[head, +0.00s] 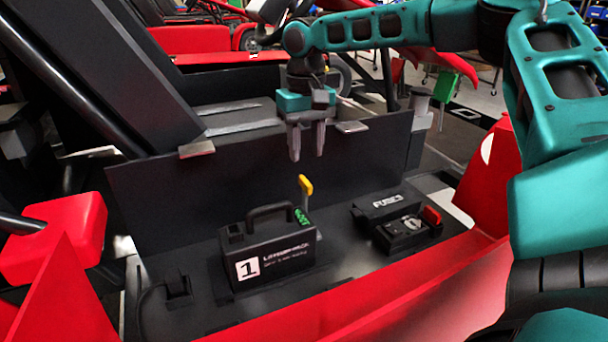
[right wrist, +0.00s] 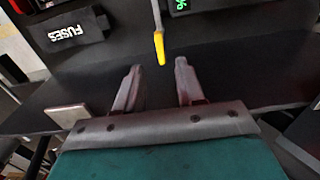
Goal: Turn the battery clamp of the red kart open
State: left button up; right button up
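The battery (head: 272,252), a black box with a handle and a white "1" label, sits in the tray of the red kart (head: 420,290). The battery clamp shows as a lever with a yellow tip (head: 305,186), standing up behind the battery's right end. In the right wrist view the yellow tip (right wrist: 159,47) lies just beyond the fingertips, on a grey rod. My right gripper (head: 307,157) points down above and behind the lever, apart from it. Its two fingers (right wrist: 158,75) are open with nothing between them. My left gripper is in neither view.
A black fuse box (head: 405,222) with a red switch sits right of the battery. A dark upright panel (head: 215,185) with metal tabs stands behind the battery. A black connector (head: 178,287) sits at the left front. Red bodywork borders the tray.

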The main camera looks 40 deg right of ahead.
aim_at(305, 180)
notch_tip(305, 180, down, 7)
jog(key=shift+r, duration=0.1)
dwell(0.3)
grip_shut()
dwell(0.5)
